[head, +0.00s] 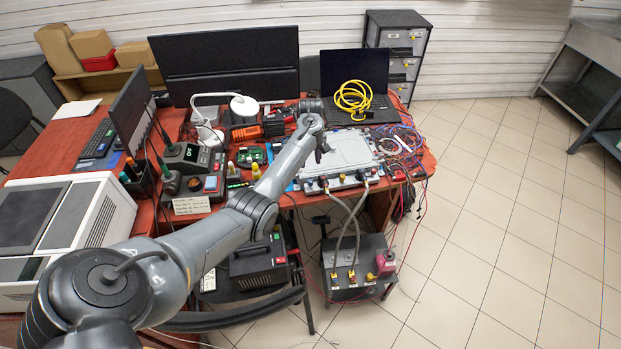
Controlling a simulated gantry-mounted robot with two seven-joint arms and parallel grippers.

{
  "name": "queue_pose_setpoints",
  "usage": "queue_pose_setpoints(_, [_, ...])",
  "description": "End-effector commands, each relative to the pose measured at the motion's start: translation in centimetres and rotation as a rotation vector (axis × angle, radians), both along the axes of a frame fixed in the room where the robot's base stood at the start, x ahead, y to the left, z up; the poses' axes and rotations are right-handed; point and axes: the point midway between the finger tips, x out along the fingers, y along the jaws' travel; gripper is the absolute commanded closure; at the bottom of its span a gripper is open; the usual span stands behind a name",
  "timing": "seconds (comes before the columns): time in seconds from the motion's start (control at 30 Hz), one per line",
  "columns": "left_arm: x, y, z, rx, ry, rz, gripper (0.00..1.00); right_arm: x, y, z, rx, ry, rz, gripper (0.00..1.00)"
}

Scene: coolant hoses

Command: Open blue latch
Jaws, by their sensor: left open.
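A light grey case (349,150) with a raised lid lies on the red-brown bench. Hoses plug into fittings along its front edge. A small blue part (292,186) shows at the case's front left corner; it is too small to tell whether it is the blue latch or how it is set. My left arm reaches in from the lower left. My left gripper (322,154) hangs over the left part of the case, with its dark fingers pointing down. It is open, and nothing shows between the fingers. My right gripper is not in view.
Two hoses run down to a grey coolant unit (358,268) on the floor. A laptop (355,75) with a coiled yellow cable (353,98) stands behind the case. Tangled wires (398,142) lie to its right. Soldering gear and circuit boards crowd the left. The tiled floor at right is clear.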

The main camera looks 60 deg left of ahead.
Motion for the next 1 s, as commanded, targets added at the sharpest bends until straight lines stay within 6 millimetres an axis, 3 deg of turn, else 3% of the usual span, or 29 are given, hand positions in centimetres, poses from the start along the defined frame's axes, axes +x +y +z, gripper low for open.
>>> queue_pose_setpoints(0.6, [0.1,-0.1,-8.8,-0.002,-0.005,0.0,0.53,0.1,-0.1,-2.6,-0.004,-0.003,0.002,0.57])
queue_pose_setpoints(1.0, [0.1,-0.1,-10.2,0.0,-0.006,0.0,0.53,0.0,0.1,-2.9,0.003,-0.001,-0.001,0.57])
